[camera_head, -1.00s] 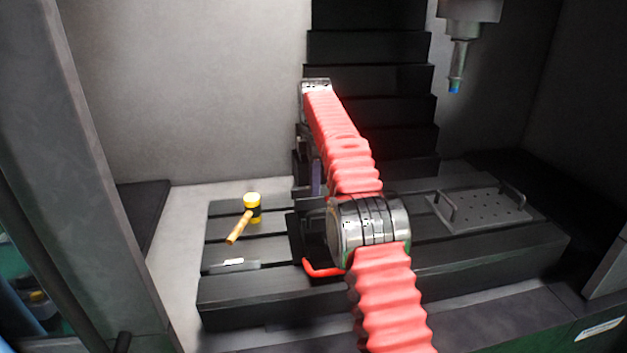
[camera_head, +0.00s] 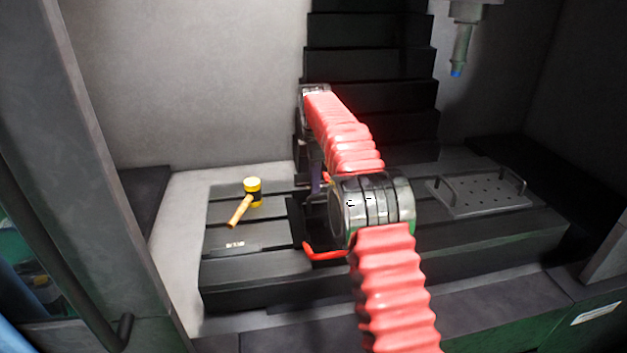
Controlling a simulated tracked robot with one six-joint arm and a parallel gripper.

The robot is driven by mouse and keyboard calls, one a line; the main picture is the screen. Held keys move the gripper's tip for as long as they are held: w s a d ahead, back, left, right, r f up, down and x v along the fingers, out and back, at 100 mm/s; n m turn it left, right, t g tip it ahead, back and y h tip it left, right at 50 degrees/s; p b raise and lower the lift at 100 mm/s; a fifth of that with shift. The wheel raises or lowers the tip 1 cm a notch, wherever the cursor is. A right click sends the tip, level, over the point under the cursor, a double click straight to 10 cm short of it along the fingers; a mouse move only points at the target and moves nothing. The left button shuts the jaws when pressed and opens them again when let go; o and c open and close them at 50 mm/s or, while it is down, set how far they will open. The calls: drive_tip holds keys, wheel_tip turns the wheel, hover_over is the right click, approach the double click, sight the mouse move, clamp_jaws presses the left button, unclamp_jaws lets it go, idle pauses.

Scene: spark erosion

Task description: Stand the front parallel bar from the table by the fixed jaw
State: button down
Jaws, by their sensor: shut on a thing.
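My gripper (camera_head: 313,172) shows only partly, as a dark shape under the far end of my red-sleeved arm, low over the vise. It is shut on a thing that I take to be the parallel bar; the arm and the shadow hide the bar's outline. The dark vise (camera_head: 296,222) stands on the middle of the slotted table (camera_head: 440,262), with a red handle (camera_head: 325,254) at its front. Its fixed jaw cannot be made out behind my arm. A thin dark bar (camera_head: 220,250) with a bright patch lies flat on the table, left of the vise.
A yellow-headed mallet (camera_head: 252,192) lies on the table at the left. A plate with holes and two handles (camera_head: 482,196) lies at the right. The machine's spindle (camera_head: 463,45) hangs at the upper right. Stepped dark covers (camera_head: 370,80) rise behind.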

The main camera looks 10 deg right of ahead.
drive_tip(key=shift+f, duration=0.55)
drive_tip(key=c, duration=1.7)
unclamp_jaws()
